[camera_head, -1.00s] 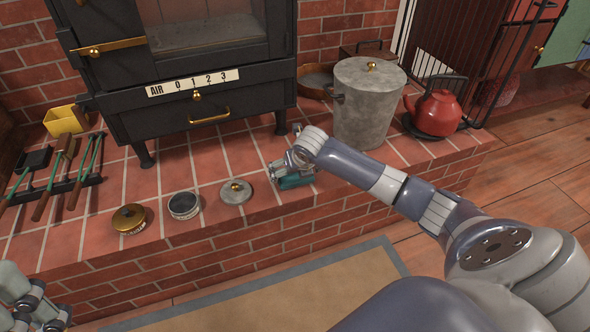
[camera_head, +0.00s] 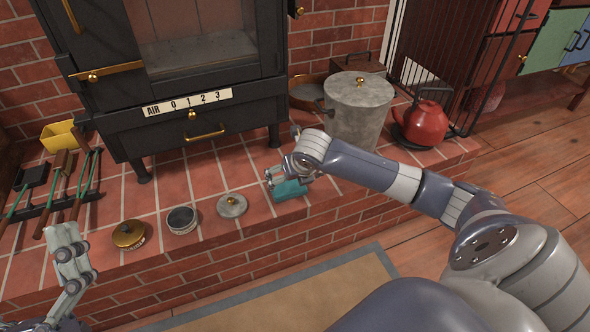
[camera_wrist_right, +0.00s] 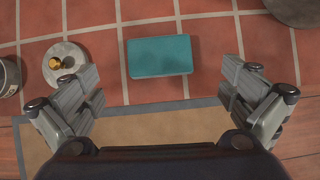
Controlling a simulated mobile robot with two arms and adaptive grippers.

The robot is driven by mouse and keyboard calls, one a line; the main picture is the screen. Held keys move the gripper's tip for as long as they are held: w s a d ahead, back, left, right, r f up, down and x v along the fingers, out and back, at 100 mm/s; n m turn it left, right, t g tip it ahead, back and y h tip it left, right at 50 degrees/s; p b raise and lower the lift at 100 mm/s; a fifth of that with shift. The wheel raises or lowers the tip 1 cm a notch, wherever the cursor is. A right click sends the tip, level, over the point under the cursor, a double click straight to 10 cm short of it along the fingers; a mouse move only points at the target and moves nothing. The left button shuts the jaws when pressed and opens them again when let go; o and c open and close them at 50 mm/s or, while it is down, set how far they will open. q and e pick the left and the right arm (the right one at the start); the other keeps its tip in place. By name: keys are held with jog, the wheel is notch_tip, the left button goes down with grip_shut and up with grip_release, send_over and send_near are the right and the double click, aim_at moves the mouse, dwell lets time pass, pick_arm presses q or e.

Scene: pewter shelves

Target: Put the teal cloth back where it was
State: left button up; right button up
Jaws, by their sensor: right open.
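The teal cloth (camera_head: 290,190) lies folded as a flat rectangle on the brick hearth, to the right of a small grey lid. In the right wrist view the cloth (camera_wrist_right: 160,56) lies flat on the tiles, ahead of the fingertips and between their lines. My right gripper (camera_wrist_right: 163,88) is open and empty, with its fingers spread wider than the cloth. In the head view my right gripper (camera_head: 284,174) is just above the cloth and hides part of it. My left gripper (camera_head: 68,245) is at the lower left, beside the hearth; its fingertips are unclear.
On the hearth are a grey lid with brass knob (camera_head: 232,205), a round tin (camera_head: 182,219), a brass lid (camera_head: 129,233), a large grey pot (camera_head: 358,110) and a red kettle (camera_head: 421,124). Stove tools (camera_head: 60,190) and a yellow box (camera_head: 62,136) stand left. A black stove (camera_head: 190,80) rises behind.

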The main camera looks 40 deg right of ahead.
jog(key=s+a+r+m+t+y, duration=0.1)
jog(key=a+r+m+t+y, duration=0.2)
jog(key=a, duration=0.5)
jog(key=s+a+r+m+t+y, duration=0.15)
jog(key=a+m, duration=0.25)
jog(key=a, duration=0.5)
jog(key=s+a+r+m+t+y, duration=0.15)
jog(key=a+r+m+y, duration=0.25)
jog(key=a, duration=0.4)
pick_arm(q)
jog(key=w+f+g, duration=0.1)
jog(key=f, duration=0.1)
jog(key=w+f+g, duration=0.1)
jog(key=w, duration=0.1)
jog(key=shift+d+f+g+y+p, duration=0.15)
jog(key=shift+f+g+y+p, duration=0.15)
jog(key=shift+f+g+p, duration=0.1)
pick_arm(e)
jog(key=s+r+m+t, duration=0.4)
jog(key=r+m+t, duration=0.1)
jog(key=r+m, duration=0.4)
jog(key=s+d+r+m+t, duration=0.1)
jog(key=s+r+m+t, duration=0.4)
jog(key=r+m, duration=0.5)
jog(key=shift+d+r+t, duration=0.3)
jog(key=shift+r+t, duration=0.1)
jog(key=shift+r, duration=0.35)
jog(key=shift+h, duration=0.25)
